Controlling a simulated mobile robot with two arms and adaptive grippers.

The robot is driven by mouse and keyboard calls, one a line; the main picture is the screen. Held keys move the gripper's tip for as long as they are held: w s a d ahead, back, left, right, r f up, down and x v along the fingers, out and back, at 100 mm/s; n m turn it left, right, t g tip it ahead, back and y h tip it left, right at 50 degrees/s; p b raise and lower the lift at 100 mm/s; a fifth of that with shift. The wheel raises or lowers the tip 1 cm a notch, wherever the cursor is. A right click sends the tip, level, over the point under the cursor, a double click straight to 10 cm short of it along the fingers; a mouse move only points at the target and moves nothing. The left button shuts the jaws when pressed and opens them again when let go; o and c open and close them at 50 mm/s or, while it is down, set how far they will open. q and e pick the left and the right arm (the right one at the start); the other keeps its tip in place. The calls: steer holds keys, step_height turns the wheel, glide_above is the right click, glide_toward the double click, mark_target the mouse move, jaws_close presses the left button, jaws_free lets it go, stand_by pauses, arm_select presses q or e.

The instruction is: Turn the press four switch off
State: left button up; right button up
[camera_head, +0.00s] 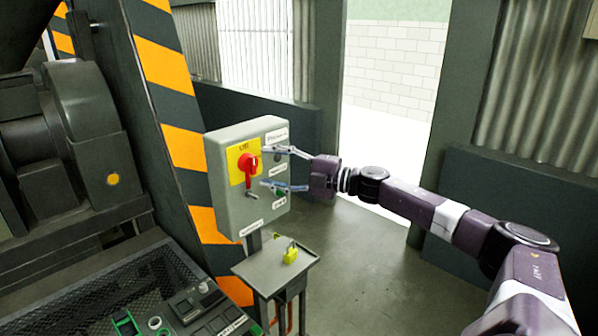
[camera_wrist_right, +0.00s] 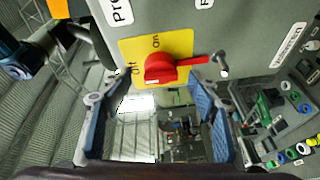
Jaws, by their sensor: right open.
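A red rotary switch (camera_head: 249,162) sits on a yellow plate (camera_head: 238,176) on the front of a grey control box (camera_head: 222,190). In the right wrist view the red switch (camera_wrist_right: 168,69) has its handle pointing right, away from the "Off" mark on the yellow plate (camera_wrist_right: 128,50). My right gripper (camera_head: 265,169) is open, its fingers spread above and below the switch's height. In the right wrist view the open right gripper (camera_wrist_right: 150,100) faces the switch with nothing between its fingers. Contact with the switch cannot be told. My left gripper is out of view.
A small metal toggle (camera_head: 252,194) sits below the red switch. A stand tray (camera_head: 262,270) with a yellow padlock (camera_head: 290,255) is below the box. A striped post (camera_head: 180,147) and machinery (camera_head: 88,110) stand left. Open floor (camera_head: 370,270) lies right of the box.

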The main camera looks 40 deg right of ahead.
steer(key=v, duration=0.8)
stand_by(0.9)
steer(key=shift+r, duration=0.15)
stand_by(0.6)
